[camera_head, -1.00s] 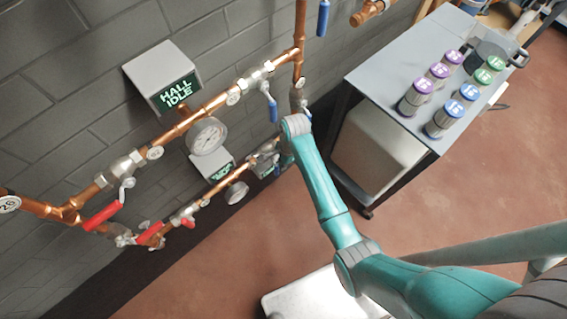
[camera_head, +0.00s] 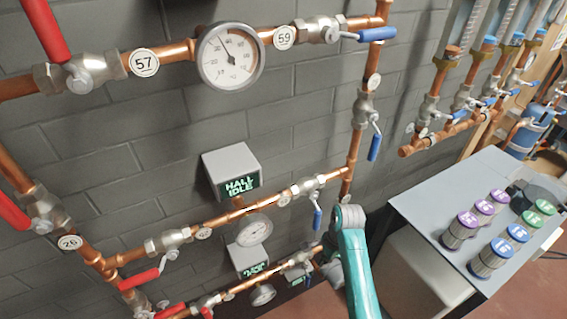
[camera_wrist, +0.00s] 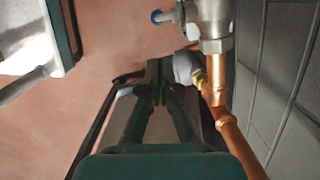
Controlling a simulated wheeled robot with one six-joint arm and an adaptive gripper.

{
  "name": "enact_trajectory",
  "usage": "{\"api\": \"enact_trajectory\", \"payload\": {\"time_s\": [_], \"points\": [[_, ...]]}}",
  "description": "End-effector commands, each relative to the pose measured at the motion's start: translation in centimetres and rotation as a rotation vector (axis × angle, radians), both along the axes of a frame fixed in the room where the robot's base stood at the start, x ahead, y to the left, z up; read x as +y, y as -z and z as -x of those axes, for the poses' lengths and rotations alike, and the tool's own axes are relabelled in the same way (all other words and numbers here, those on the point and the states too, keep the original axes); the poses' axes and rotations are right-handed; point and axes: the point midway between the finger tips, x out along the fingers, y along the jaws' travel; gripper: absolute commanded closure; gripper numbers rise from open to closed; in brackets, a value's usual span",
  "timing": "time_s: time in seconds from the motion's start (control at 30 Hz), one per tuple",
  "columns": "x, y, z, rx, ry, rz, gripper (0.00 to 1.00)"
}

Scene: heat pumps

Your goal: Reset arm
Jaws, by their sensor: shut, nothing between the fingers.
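My teal arm (camera_head: 357,268) rises from the bottom of the head view, with its grey joint near the lower pipe run. My gripper shows in the wrist view (camera_wrist: 158,75), its dark fingers together with nothing between them. It points past a metal valve and a copper pipe (camera_wrist: 238,140) on its right; I cannot tell whether it touches them. In the head view my gripper is hidden behind the arm or too unclear to make out.
Copper pipes with red-handled valves (camera_head: 147,278), blue-handled valves (camera_head: 375,147) and a gauge (camera_head: 230,56) line the grey wall. A display box reads HALL IDLE (camera_head: 231,168). A grey table (camera_head: 430,185) at right bears several canisters with coloured lids. Reddish floor shows in the wrist view (camera_wrist: 115,40).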

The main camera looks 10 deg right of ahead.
Motion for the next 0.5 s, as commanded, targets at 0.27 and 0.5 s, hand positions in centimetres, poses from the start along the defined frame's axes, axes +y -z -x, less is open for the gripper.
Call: {"api": "enact_trajectory", "payload": {"time_s": [0.27,0.5], "points": [[0.3,2.0,1.5,-0.047,-0.035,0.008,1.0],[1.2,6.9,6.7,-0.224,-0.171,0.057,1.0]]}}
